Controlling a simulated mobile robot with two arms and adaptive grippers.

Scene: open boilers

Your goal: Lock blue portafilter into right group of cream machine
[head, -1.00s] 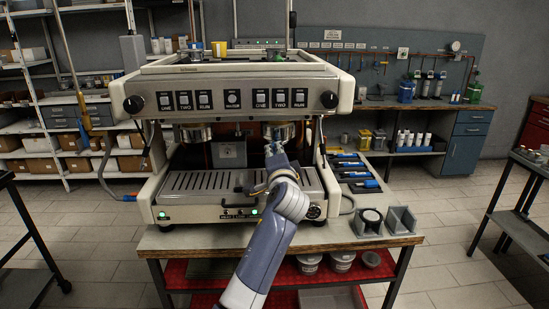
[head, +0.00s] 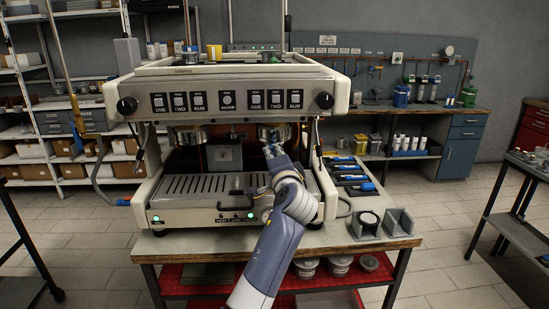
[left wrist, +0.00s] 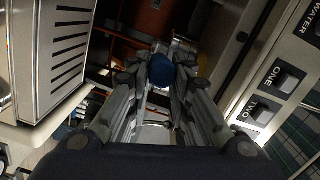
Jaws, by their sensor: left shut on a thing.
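The cream machine (head: 240,88) stands on the bench, with its right group (head: 275,133) above the right half of its drip tray. My left gripper (head: 271,153) is just below and in front of that group. In the left wrist view, my left gripper (left wrist: 160,88) is shut on the blue portafilter (left wrist: 161,72), whose rounded blue handle shows between the fingers. The portafilter's head is mostly hidden behind the gripper, so I cannot tell how it sits in the group. My right gripper is not in view.
The left group (head: 193,135) is empty. A tray of blue-handled tools (head: 352,175) lies right of the machine on the bench. Grey holders (head: 398,222) stand at the bench's front right corner. The slotted drip tray (head: 200,186) is clear on its left.

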